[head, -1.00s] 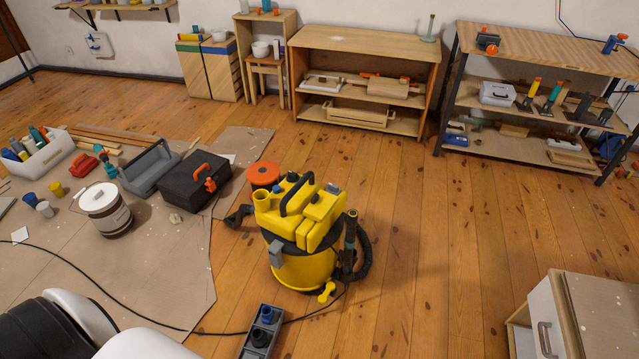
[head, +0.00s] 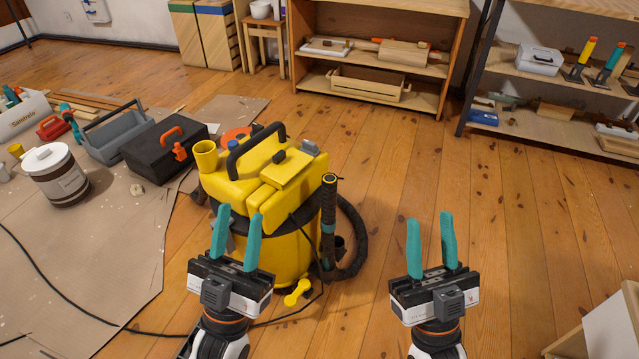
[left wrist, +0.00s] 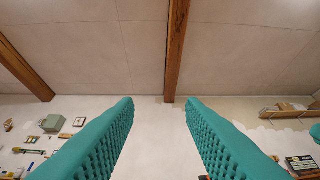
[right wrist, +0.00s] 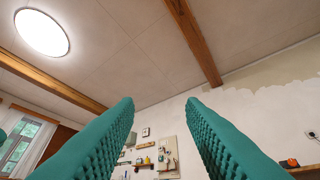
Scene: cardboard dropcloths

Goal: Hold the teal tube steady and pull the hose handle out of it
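The yellow vacuum (head: 265,210) stands upright on the wood floor in the head view. The black hose handle (head: 329,200) stands upright at its right side, with a teal band (head: 328,228) low on it. The handle's lower end and the teal tube around it are partly hidden by the vacuum and hose. My left gripper (head: 236,237) is open and empty, in front of the vacuum. My right gripper (head: 432,240) is open and empty, to the right of the hose handle and nearer to me. Both wrist views show empty teal fingers pointing toward ceiling and wall.
The black hose (head: 358,235) loops right of the vacuum. A yellow piece (head: 297,292) and a dark cord lie on the floor in front. A black toolbox (head: 165,150) and a white bucket (head: 56,175) stand left. A cabinet (head: 610,325) is at lower right. Floor right of the hose is clear.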

